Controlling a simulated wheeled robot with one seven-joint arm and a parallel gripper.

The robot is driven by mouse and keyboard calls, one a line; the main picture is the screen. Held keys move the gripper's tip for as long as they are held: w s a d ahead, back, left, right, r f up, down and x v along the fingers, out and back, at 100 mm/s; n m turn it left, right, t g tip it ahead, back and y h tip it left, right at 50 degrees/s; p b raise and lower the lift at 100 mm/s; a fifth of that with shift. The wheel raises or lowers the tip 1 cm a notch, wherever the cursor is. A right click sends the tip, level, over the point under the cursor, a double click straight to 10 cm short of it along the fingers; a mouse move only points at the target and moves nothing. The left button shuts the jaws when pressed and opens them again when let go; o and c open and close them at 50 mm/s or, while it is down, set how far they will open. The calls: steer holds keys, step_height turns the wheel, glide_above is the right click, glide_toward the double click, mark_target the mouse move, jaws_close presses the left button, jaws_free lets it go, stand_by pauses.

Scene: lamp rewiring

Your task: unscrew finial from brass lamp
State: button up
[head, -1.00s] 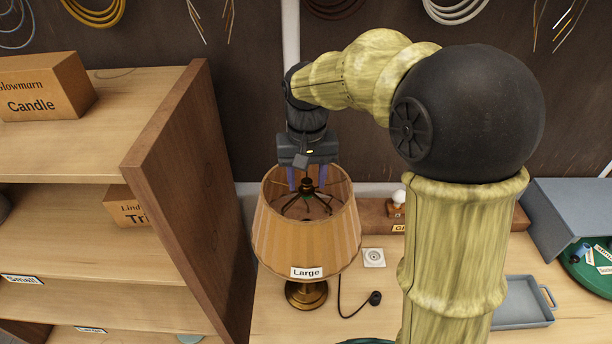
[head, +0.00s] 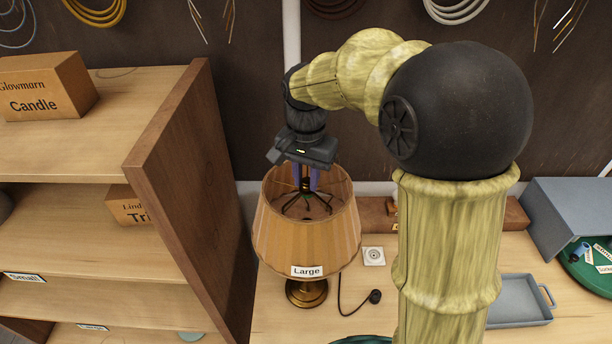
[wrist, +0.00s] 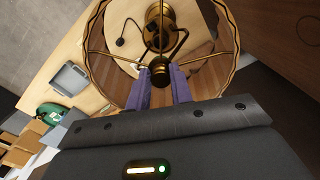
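The brass lamp stands on the bench with its brass base (head: 307,293) below a tan pleated shade (head: 300,245) labelled "Large". My gripper (head: 306,185) points down into the shade's open top, its two purple fingers at the centre of the dark spokes. In the wrist view the small dark finial (wrist: 160,75) sits at the hub between the fingertips. The fingers appear to touch it on both sides, so my gripper (wrist: 160,76) looks shut on it. In the head view the fingers hide most of the finial.
A wooden shelf unit (head: 170,190) with boxes stands close on the left. A cord with a plug (head: 375,296) lies right of the lamp, near a white socket (head: 373,256). A grey tray (head: 520,305) and a grey bin (head: 572,215) are farther right.

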steer(key=n+p, duration=0.1)
steer(key=n, duration=0.4)
steer(key=shift+d+r, duration=0.1)
steer(key=shift+n, duration=1.6)
steer(key=shift+d+n+p, duration=0.15)
steer(key=shift+n+p, duration=0.35)
steer(key=shift+n, duration=0.7)
steer(key=n, duration=0.5)
steer(key=shift+w+n, duration=0.1)
steer(key=shift+n, duration=0.2)
steer(key=n, duration=0.5)
steer(key=shift+w+d, duration=0.1)
steer(key=shift+r, duration=1)
